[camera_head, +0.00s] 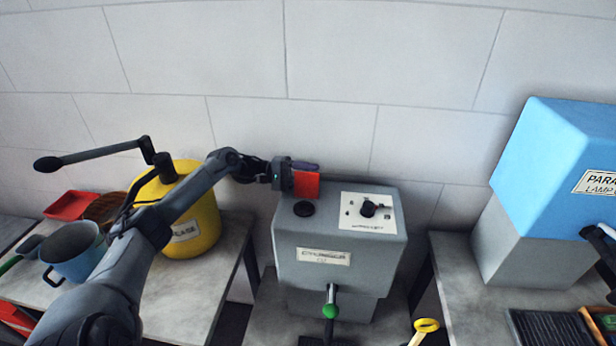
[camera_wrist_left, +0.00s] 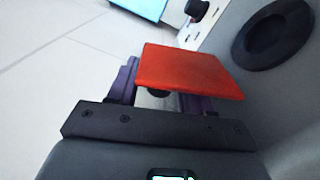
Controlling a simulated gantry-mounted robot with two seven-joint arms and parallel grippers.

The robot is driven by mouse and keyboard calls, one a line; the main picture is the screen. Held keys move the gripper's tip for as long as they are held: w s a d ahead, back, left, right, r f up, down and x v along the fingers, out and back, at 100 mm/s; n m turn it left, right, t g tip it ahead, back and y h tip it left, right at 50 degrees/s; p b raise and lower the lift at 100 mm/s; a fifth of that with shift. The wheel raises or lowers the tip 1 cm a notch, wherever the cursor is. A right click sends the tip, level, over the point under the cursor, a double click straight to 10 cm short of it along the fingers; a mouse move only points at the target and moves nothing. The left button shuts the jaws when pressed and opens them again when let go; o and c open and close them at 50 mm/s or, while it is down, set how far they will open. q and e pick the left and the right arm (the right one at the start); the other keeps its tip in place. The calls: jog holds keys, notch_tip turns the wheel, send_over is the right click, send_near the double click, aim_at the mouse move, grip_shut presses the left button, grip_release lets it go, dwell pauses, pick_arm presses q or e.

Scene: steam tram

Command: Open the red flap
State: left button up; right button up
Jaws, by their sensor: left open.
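The red flap (camera_head: 306,185) shows as a small red square at the back left of the grey machine's (camera_head: 322,235) top. In the left wrist view the flap (camera_wrist_left: 190,72) is a flat red plate lying across the front of my left gripper. My left gripper (camera_head: 304,168) is open at the flap, reaching in from the left. Its purple fingers (camera_wrist_left: 158,88) are partly hidden by the flap in the wrist view. I cannot tell whether they touch it. The flap's hinge is not clear.
A round black part (camera_head: 303,208) and a white panel with a black knob (camera_head: 368,209) are on the machine's top. A yellow canister (camera_head: 190,222) and a blue mug (camera_head: 73,252) stand left. A blue box (camera_head: 556,160) stands right. The wall is close behind.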

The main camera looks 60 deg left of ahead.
pick_arm(q)
jog(key=shift+c, duration=0.5)
grip_shut()
jog(key=m+p, duration=0.1)
jog(key=p, duration=0.1)
jog(key=r+m+p, duration=0.1)
jog(key=p, duration=0.1)
jog(key=shift+s+d+p, duration=0.3)
jog(key=shift+d+p, duration=0.05)
jog(key=shift+p, duration=0.05)
jog(key=shift+d+f+m, duration=0.1)
jog(key=shift+m, duration=0.2)
jog(key=shift+s, duration=0.1)
